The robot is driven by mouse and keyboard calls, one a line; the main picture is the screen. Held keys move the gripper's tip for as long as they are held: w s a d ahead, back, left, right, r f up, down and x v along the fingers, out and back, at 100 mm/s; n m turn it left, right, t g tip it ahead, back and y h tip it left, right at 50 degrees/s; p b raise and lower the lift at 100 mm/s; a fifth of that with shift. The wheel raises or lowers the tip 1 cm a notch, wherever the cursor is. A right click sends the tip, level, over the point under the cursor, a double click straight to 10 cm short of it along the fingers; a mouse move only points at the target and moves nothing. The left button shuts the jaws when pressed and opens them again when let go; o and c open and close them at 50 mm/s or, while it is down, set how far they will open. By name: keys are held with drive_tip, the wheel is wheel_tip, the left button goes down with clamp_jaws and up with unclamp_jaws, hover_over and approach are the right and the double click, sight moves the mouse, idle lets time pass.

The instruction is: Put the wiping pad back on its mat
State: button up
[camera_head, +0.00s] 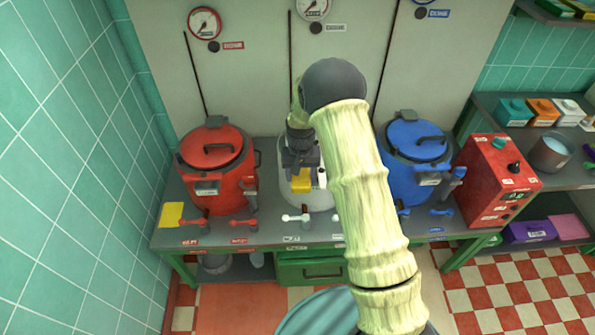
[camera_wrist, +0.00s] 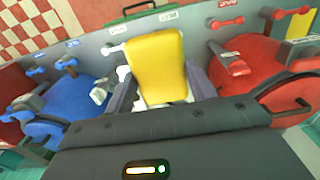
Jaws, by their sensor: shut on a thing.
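The yellow wiping pad (camera_head: 301,181) is in my gripper (camera_head: 301,168), in front of the white middle kettle (camera_head: 318,197). In the wrist view the pad (camera_wrist: 157,62) sits between the two dark fingers of my gripper (camera_wrist: 160,84), which are shut on it. It is held above the front of the bench. A flat yellow square (camera_head: 171,214), which looks like the mat, lies on the bench left of the red kettle (camera_head: 215,165). Its yellow surface also shows in the wrist view (camera_wrist: 300,24), at the top right. Nothing lies on the part I see.
The blue kettle (camera_head: 413,165) and a red control box (camera_head: 497,180) stand to the right. Several small taps (camera_head: 243,222) line the bench front. The red kettle stands between my gripper and the yellow square. A tiled wall (camera_head: 70,150) closes the left side.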

drive_tip(key=d+f, duration=0.1)
drive_tip(key=s+d, duration=0.1)
drive_tip(key=d+f, duration=0.1)
drive_tip(key=shift+s+f, duration=0.3)
drive_tip(key=s+d+f, duration=0.5)
drive_tip(key=s+d, duration=0.2)
drive_tip(key=shift+f+b, duration=0.35)
drive_tip(key=shift+f, duration=0.05)
drive_tip(key=shift+s+a, duration=0.15)
